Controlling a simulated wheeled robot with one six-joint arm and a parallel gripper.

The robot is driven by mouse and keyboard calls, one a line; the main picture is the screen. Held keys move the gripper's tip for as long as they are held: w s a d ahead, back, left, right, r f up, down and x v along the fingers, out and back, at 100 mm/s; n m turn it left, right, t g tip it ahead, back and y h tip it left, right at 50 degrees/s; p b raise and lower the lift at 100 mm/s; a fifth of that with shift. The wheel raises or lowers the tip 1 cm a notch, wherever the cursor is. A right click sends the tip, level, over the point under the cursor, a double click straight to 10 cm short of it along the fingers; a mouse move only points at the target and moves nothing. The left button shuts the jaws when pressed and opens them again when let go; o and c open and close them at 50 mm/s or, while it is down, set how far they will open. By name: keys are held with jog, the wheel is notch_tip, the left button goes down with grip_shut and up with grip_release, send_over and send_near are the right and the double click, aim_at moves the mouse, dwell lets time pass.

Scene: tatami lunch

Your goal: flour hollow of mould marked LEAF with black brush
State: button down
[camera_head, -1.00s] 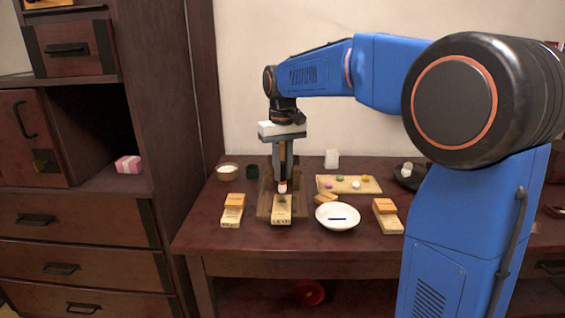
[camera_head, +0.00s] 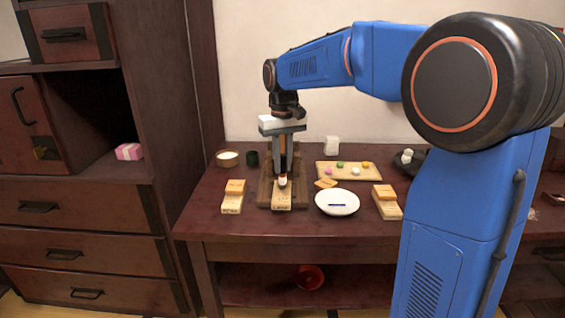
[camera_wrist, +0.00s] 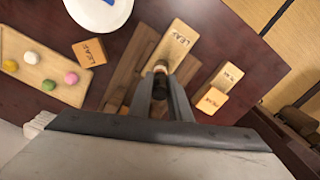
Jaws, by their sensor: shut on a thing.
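My gripper (camera_head: 283,170) points down over the table, shut on a brush (camera_wrist: 160,67) with a pale tip and a dark band. The mould marked LEAF (camera_wrist: 178,42) is a pale wooden block lying on a slatted brown wooden stand. In the head view this mould (camera_head: 281,202) is partly behind the brush. The brush tip is at the mould's far end. I cannot tell whether it touches, and the hollow is hidden or too small to see. A small wooden bowl with white contents (camera_head: 228,158) stands at the back left.
An orange block marked LEAF (camera_wrist: 88,52) lies beside the stand. Moulds with orange blocks on them stand left (camera_head: 232,202) and right (camera_head: 387,207). A white dish (camera_head: 337,207) with a blue item, a board of coloured balls (camera_head: 325,172) and a dark cup (camera_head: 252,158) are near.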

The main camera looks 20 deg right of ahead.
jog(key=shift+f, duration=1.1)
dwell(1.1)
jog(key=shift+s+d+r, duration=0.1)
jog(key=shift+d, duration=0.1)
jog(key=shift+a, duration=0.4)
jog(key=shift+w+d, duration=0.25)
jog(key=shift+d, duration=0.05)
dwell(0.4)
jog(key=shift+s+a, duration=0.15)
jog(key=shift+s, duration=0.25)
jog(key=shift+w+d, duration=0.15)
jog(key=shift+d, duration=0.1)
jog(key=shift+w+a, duration=0.15)
jog(key=shift+a, duration=0.25)
dwell(0.4)
jog(key=shift+w+d, duration=0.1)
jog(key=shift+d, duration=0.15)
jog(key=shift+s+a, duration=0.1)
jog(key=shift+s, duration=0.25)
